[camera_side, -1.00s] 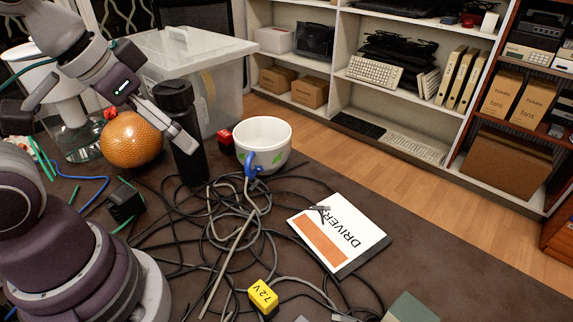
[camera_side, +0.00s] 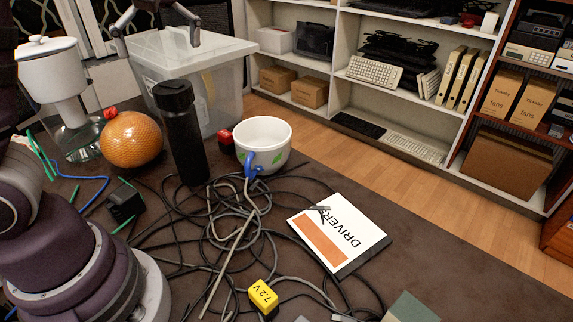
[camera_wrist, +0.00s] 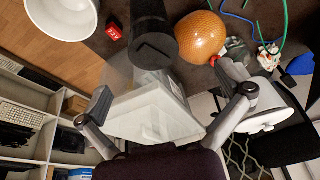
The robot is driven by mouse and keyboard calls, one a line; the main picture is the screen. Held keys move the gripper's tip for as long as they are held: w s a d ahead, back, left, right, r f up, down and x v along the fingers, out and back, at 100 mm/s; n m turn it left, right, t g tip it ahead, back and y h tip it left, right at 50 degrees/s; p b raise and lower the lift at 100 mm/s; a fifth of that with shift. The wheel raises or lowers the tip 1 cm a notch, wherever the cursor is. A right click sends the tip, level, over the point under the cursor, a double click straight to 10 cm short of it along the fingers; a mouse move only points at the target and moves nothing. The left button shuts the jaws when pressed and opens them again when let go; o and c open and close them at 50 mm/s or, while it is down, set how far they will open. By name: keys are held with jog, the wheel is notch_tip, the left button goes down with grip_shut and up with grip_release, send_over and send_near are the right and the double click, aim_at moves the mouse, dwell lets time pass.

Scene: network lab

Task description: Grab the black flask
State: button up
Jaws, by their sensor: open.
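The black flask (camera_side: 184,135) stands upright on the dark table in the side view, between the orange ball and the white mug. In the wrist view the flask (camera_wrist: 153,35) is at the top centre, its lid end toward the camera. My gripper (camera_side: 155,38) is up at the top of the side view, above and apart from the flask, partly cut off by the frame edge. In the wrist view my gripper (camera_wrist: 172,100) has its two fingers spread wide, with nothing between them but the view of the plastic bin beyond.
An orange ball (camera_side: 132,139) sits left of the flask, a white mug (camera_side: 264,141) right of it. A clear lidded bin (camera_side: 222,85) stands behind. A small red box (camera_side: 226,138) is close by. Tangled cables (camera_side: 235,215) lie in front, beside a manual (camera_side: 340,230).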

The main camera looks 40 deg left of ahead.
aim_at(173, 87)
jog(key=shift+w+a+f+n+y, duration=0.3)
jog(key=shift+w+f+n, duration=0.25)
jog(key=shift+n, duration=0.45)
jog(key=x, duration=0.8)
jog(key=shift+w+f, duration=0.15)
jog(key=shift+f, duration=0.1)
jog(key=c, duration=1.3)
jog(key=shift+o, duration=0.2)
jog(key=shift+r, duration=0.1)
